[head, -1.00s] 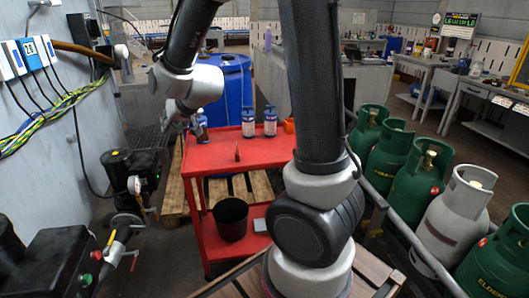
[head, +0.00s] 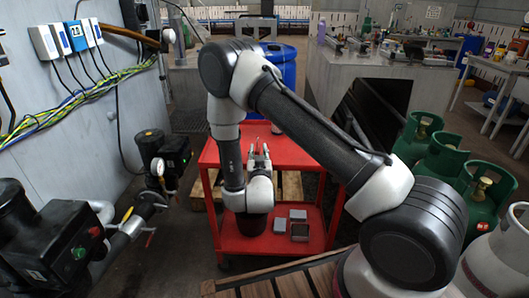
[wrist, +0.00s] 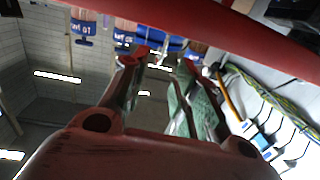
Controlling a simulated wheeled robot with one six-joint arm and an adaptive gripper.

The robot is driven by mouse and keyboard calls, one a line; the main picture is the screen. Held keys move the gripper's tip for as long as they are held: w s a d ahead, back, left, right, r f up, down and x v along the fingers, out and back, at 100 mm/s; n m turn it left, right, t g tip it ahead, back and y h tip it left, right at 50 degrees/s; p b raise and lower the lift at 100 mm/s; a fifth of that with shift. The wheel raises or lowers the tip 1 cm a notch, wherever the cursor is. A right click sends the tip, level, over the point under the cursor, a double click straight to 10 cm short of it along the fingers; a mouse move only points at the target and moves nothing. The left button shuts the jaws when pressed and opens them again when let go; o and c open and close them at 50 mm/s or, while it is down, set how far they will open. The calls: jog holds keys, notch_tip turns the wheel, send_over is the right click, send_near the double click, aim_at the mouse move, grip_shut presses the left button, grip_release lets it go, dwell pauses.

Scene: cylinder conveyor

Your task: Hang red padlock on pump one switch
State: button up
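My gripper (head: 259,149) is open over the red cart in the head view, its fingers pointing toward the cart's far side. In the wrist view the two spread fingers (wrist: 163,62) show red at their tips, and I see no clear padlock between them. The red padlock cannot be made out now; my arm and gripper cover part of the cart top. A pump switch box (head: 72,247) with a green and a red button is at the lower left. A second pump (head: 160,155) with a green light stands farther back. I cannot read which is pump one.
The red cart (head: 305,160) carries small grey boxes (head: 298,214) on its lower shelf. Blue-labelled bottles (wrist: 84,28) show at the top of the wrist view. Green gas cylinders (head: 490,195) stand at the right. Cables (head: 60,110) run along the left wall.

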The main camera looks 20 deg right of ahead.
jog(key=x, duration=0.6)
jog(key=shift+a, duration=0.1)
grip_shut()
